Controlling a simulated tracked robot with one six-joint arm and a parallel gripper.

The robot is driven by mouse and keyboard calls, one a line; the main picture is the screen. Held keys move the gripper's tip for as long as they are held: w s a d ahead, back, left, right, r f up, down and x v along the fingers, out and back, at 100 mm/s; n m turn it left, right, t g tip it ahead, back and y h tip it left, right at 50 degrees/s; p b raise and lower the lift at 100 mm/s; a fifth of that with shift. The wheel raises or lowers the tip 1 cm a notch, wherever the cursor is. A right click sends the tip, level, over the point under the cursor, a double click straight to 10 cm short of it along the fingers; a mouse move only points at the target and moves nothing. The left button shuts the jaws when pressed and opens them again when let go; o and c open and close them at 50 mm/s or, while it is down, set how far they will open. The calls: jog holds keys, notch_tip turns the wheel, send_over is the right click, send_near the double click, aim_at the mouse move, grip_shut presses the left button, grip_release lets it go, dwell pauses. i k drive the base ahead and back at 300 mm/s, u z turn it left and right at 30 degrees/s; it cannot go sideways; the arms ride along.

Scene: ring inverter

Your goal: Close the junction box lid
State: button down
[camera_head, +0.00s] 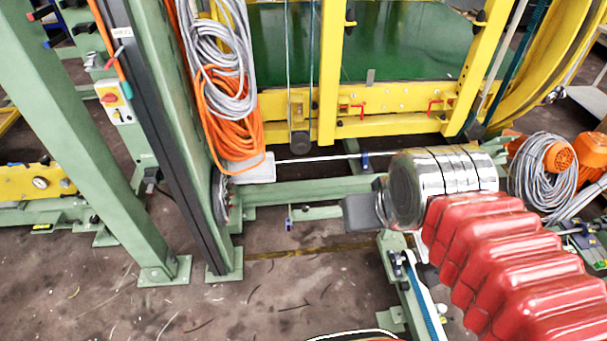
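I cannot tell for sure which thing is the junction box. A small pale grey box (258,168) sits low beside the green column, under the hanging cable coils. A darker grey box (361,213) is at the left of a shiny banded cylinder (440,184). No open lid can be clearly made out on either box. A small pale box with a red and yellow switch (112,100) is on the left frame.
Green columns (95,150) stand at left, a yellow frame (400,110) at the back. Grey and orange cables (228,110) hang between. A red ribbed body (510,265) fills the lower right. Orange motors (560,160) and coiled cable lie right. The lower-left floor is mostly clear.

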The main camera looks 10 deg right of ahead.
aim_at(264, 173)
jog(key=z, duration=0.05)
jog(key=k, duration=0.35)
jog(key=z, duration=0.05)
jog(key=i, duration=1.15)
jog(key=u, duration=0.35)
jog(key=i, duration=1.15)
jog(key=u, duration=0.1)
